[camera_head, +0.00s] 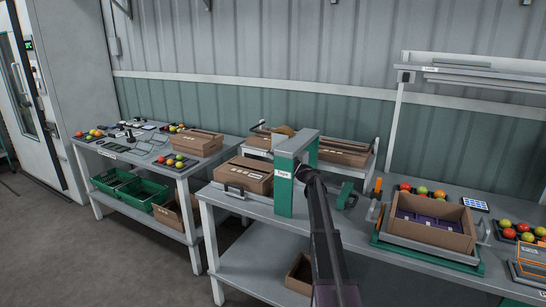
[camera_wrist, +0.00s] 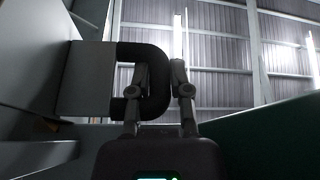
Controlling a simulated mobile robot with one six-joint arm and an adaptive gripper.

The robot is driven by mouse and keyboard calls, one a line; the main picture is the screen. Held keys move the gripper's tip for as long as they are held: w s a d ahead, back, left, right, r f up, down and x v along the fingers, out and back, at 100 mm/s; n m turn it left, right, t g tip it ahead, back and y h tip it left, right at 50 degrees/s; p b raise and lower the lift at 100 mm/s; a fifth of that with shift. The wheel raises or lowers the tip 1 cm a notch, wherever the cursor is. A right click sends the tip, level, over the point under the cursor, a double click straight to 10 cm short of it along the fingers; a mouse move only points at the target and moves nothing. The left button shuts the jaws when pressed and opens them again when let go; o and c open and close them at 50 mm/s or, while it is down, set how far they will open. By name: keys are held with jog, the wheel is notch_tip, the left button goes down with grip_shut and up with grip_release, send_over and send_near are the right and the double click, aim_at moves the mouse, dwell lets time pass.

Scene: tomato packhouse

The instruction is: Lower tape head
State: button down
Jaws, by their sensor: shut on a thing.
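The tape machine stands on the middle table as a grey and green frame (camera_head: 284,190) with a "Tape" label on its front post. In the wrist view, a black D-shaped handle (camera_wrist: 128,50) juts from a grey block (camera_wrist: 85,78), apparently the tape head. My gripper (camera_wrist: 161,70) is shut on this handle, with one finger on each side of its bar. In the head view my arm reaches up to the machine's right side, and the fingers are not clearly visible there. A closed carton (camera_head: 245,175) lies left of the post.
An open carton (camera_head: 432,237) with purple inserts sits on a green-edged stand at the right. Tomato trays (camera_head: 510,236) lie around it. More cartons (camera_head: 345,150) stand behind the machine. A left table (camera_head: 150,161) holds trays and a carton.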

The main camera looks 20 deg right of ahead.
notch_tip(320, 180, down, 6)
jog(key=b, duration=0.5)
jog(key=shift+s+a+r+b, duration=0.1)
jog(key=shift+a+b, duration=0.05)
jog(key=shift+b, duration=0.25)
jog(key=c, duration=1)
grip_release()
jog(key=o, duration=0.4)
jog(key=shift+o, duration=0.2)
jog(key=shift+r, duration=0.15)
